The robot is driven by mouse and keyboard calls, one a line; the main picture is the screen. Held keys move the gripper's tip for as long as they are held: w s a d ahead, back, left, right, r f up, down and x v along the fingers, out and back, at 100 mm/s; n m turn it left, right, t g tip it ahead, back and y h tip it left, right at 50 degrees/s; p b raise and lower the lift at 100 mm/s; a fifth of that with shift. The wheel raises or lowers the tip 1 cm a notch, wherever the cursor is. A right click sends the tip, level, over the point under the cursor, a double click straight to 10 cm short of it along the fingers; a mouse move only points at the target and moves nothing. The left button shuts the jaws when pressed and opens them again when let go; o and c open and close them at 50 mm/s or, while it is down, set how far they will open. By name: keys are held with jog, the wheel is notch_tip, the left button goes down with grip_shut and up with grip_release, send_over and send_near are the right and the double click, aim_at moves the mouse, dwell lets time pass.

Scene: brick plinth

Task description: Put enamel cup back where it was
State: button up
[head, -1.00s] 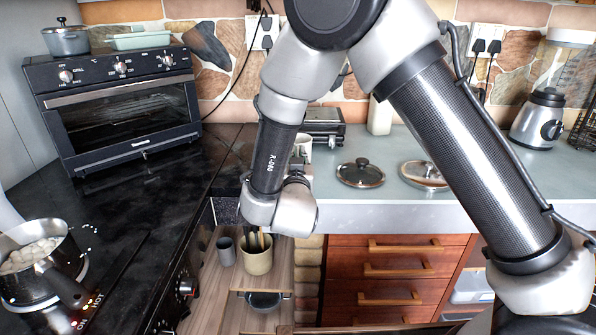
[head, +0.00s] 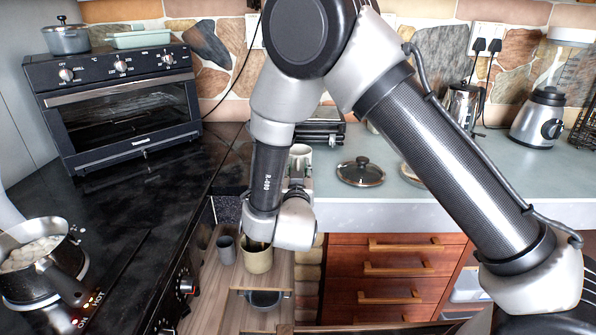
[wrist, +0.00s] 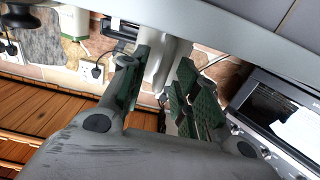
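A pale cup, which I take to be the enamel cup (head: 300,152), shows just above my gripper (head: 297,180) in the head view, over the counter edge near the corner. My arm and gripper hide its lower part. In the wrist view, the green-padded fingers of my gripper (wrist: 165,85) stand apart with a pale, rounded object between them, apparently the same cup (wrist: 165,62). The fingers appear closed around it, though the contact is not clearly visible.
Below my wrist, a beige crock (head: 257,258) and a grey tumbler (head: 227,249) stand on a wooden shelf. A glass lid (head: 360,172) lies on the grey counter (head: 440,215). A pan of food (head: 32,250) is on the left hob. An oven (head: 118,105) stands behind.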

jog(key=shift+s+r, duration=0.1)
jog(key=shift+s, duration=0.1)
jog(key=s, duration=1.1)
jog(key=shift+s+a, duration=0.2)
jog(key=shift+s, duration=0.1)
jog(key=shift+w+r, duration=0.1)
